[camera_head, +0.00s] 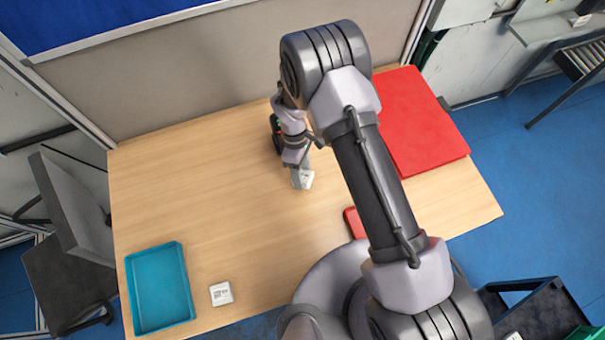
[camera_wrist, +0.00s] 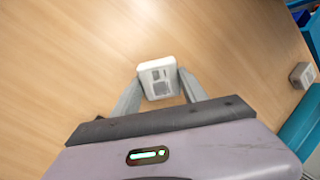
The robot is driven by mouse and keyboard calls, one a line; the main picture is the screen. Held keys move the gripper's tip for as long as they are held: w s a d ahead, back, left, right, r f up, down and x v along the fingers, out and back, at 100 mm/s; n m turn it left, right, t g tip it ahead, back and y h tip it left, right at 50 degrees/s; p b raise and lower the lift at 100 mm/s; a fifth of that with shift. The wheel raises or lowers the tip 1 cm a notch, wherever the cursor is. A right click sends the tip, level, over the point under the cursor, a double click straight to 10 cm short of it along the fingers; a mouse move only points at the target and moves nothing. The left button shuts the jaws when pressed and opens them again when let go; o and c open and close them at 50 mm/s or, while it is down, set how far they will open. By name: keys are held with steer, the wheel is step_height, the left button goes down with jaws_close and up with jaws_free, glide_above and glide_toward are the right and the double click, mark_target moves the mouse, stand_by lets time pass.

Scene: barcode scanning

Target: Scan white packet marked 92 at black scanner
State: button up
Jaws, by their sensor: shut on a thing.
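A small white packet (camera_wrist: 158,79) with a printed label sits between the fingertips of my gripper (camera_wrist: 157,86) in the wrist view. In the head view the packet (camera_head: 305,179) shows just below my gripper (camera_head: 301,170), around the middle of the wooden table. The number on its label is too small to read. My gripper is shut on this packet. A black device (camera_head: 276,132), perhaps the scanner, shows partly behind my wrist; most of it is hidden.
Another white packet (camera_head: 221,293) lies near the table's front edge, beside a teal tray (camera_head: 130,292). A red mat (camera_head: 452,146) covers the right back. A smaller red thing (camera_head: 353,223) is partly hidden by my arm. The table's left middle (camera_head: 185,195) is clear.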

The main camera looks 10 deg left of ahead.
steer(key=s+d+r+p, duration=0.6)
steer(key=s+r+p, duration=0.2)
steer(key=s+r, duration=0.2)
steer(key=shift+s+d, duration=0.4)
steer(key=shift+s, duration=0.2)
